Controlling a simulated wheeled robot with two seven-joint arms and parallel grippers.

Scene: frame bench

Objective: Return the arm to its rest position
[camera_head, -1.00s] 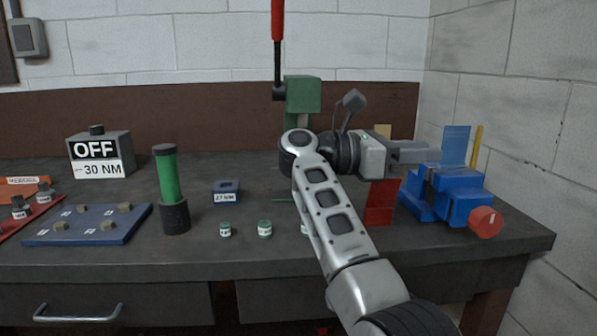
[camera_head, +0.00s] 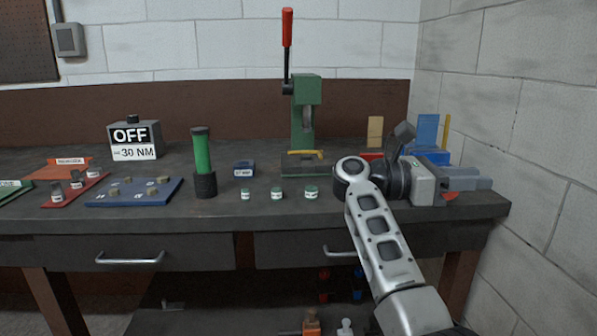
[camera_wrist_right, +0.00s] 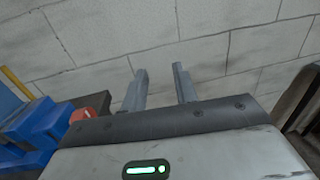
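My right arm comes up from the bottom right in the head view. Its gripper (camera_head: 470,178) points right, over the right end of the bench. In the right wrist view the two fingers (camera_wrist_right: 160,88) stand apart with only the block wall behind them, so the gripper is open and empty. In the head view the arm and gripper hide most of the blue vise (camera_head: 438,156); the vise also shows at the left of the wrist view (camera_wrist_right: 35,128). My left gripper is not in view.
The dark workbench (camera_head: 280,212) carries a green press (camera_head: 304,105) with a red-handled lever, a green cylinder (camera_head: 202,155), a box marked OFF (camera_head: 134,140), a blue tray (camera_head: 120,197) and small green-and-white jars (camera_head: 277,194). The block wall (camera_head: 550,130) closes off the right side.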

